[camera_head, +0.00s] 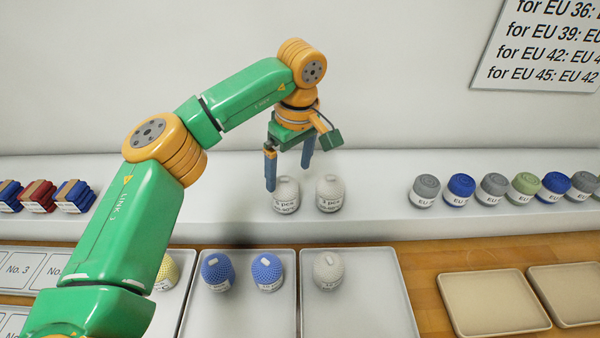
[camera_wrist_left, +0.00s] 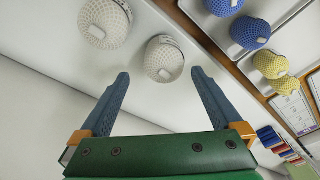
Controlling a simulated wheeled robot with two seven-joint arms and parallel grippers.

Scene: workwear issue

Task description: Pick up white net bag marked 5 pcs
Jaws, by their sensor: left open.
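Two white net bags with printed labels stand side by side on the white ledge, a left one (camera_head: 286,190) and a right one (camera_head: 329,190). The left one's label seems to read 5 pcs; the right one's number is too small to tell. My left gripper (camera_head: 288,178) is open and empty, at the left bag. In the left wrist view one white net bag (camera_wrist_left: 163,60) is just beyond the gap between the fingertips (camera_wrist_left: 160,73), and the other (camera_wrist_left: 104,24) is farther up left. My right gripper is in neither view.
Trays in front hold two blue net bags (camera_head: 216,270), a yellow one (camera_head: 166,273) and another white one (camera_head: 327,270). Several coloured rolls marked EU (camera_head: 461,190) line the ledge's right. Folded stacks (camera_head: 74,195) lie at left. The ledge between bags and rolls is clear.

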